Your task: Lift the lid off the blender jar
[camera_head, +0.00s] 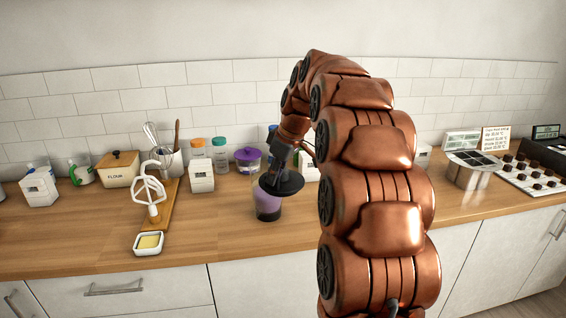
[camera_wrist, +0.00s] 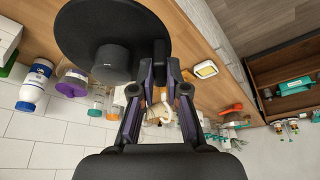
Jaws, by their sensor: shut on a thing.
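The lid (camera_head: 287,187) is a wide black disc held tilted over the blender jar (camera_head: 268,208), off to the jar's right. The jar is see-through with purple contents and stands upright on the counter; its top is partly hidden behind the lid. I cannot tell whether lid and jar touch. My gripper (camera_head: 277,162) is at the lid and shut on it. In the wrist view the lid (camera_wrist: 82,35) fills the upper left, with a black knob, and my gripper's fingertips (camera_wrist: 167,62) are at its right edge. The jar does not show there.
A purple-lidded jar (camera_head: 247,160) and bottles (camera_head: 220,155) stand behind. The counter just left of the jar is clear.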

